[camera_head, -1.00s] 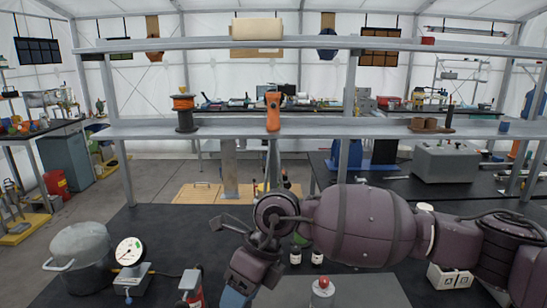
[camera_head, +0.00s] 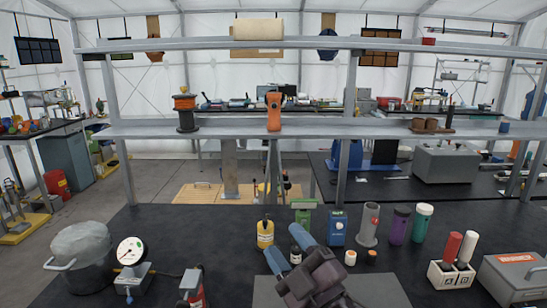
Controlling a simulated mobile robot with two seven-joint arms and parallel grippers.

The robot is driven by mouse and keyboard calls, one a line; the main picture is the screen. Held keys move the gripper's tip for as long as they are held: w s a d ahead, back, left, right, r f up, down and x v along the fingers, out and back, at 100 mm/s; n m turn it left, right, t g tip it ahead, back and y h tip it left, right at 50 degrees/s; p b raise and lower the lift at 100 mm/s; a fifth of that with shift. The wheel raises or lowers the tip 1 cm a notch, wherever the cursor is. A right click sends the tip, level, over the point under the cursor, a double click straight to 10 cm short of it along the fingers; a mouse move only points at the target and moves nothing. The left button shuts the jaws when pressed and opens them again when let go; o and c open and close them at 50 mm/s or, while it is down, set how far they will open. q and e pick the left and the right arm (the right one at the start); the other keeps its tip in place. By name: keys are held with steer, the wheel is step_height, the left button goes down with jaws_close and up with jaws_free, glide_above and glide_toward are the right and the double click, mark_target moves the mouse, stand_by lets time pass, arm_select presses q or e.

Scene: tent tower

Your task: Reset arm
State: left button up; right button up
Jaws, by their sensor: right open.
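My right gripper (camera_head: 290,248) shows low in the middle of the head view. Its two blue fingers are apart and point away from me, with nothing seen between them. It is above the black bench (camera_head: 205,245), over the back of a grey mat (camera_head: 375,290). A dark small bottle (camera_head: 296,254) is partly hidden by the fingers. A yellow bottle (camera_head: 265,232) stands just behind the fingers. My left gripper is not in view.
A white block (camera_head: 450,276) and metal box (camera_head: 515,280) are right. A pot (camera_head: 85,274) and gauge (camera_head: 131,252) are left. A shelf (camera_head: 310,128) spans above.

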steer(key=s+d+f+m+g+h, duration=0.2)
steer(key=d+f+m+h, duration=0.5)
steer(key=d+f, duration=0.15)
steer(key=s+d+f+m+g+h, duration=0.3)
steer(key=d+f+m+h, duration=0.35)
steer(key=d+f, duration=0.2)
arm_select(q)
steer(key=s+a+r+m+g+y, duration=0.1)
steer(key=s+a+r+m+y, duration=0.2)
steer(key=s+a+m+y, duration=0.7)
arm_select(e)
steer(key=s+d+f+m+g, duration=0.2)
steer(key=s+d+f+g, duration=0.25)
steer(key=s, duration=0.55)
steer(key=s+d+f+m+g, duration=0.2)
steer(key=s+d+f+g, duration=0.3)
steer(key=s, duration=0.5)
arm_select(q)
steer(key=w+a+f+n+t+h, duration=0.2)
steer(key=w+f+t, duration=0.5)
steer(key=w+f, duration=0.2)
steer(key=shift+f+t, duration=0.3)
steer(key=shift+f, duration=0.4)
arm_select(e)
steer(key=w+a+f+t, duration=0.1)
steer(key=w+f+t, duration=0.6)
steer(key=f, duration=0.4)
steer(key=shift+w+a+t, duration=0.15)
steer(key=shift+w+t, duration=0.2)
steer(key=shift+w, duration=0.15)
